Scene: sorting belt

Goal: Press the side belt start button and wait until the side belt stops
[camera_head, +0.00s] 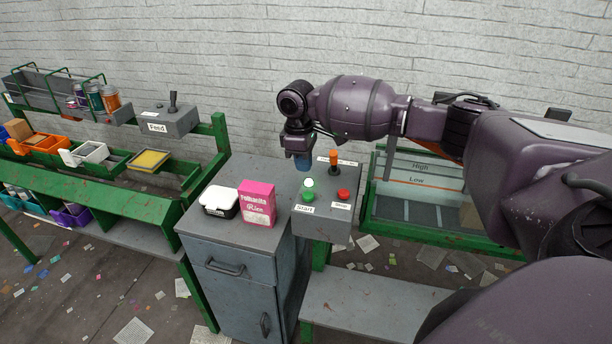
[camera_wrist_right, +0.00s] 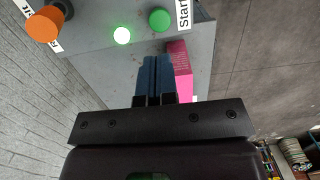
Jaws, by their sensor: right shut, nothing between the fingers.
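The grey control box (camera_head: 322,226) carries a green button (camera_head: 308,197) marked Start, a red button (camera_head: 343,195) and a small bright green lamp (camera_head: 309,183), which looks lit. In the right wrist view, the green button (camera_wrist_right: 160,20) and the glowing lamp (camera_wrist_right: 121,36) lie beyond the fingertips. My right gripper (camera_head: 303,164) points down behind the lamp and the green button, apart from both. Its blue fingers (camera_wrist_right: 155,64) are together and empty. My left gripper is not in view.
An orange-topped lever (camera_head: 334,158) stands close to the right of my right gripper. A pink box (camera_head: 257,203) and a white-and-black container (camera_head: 219,202) stand on the cabinet to the left. A Feed box (camera_head: 170,121) with a lever sits on the green rack.

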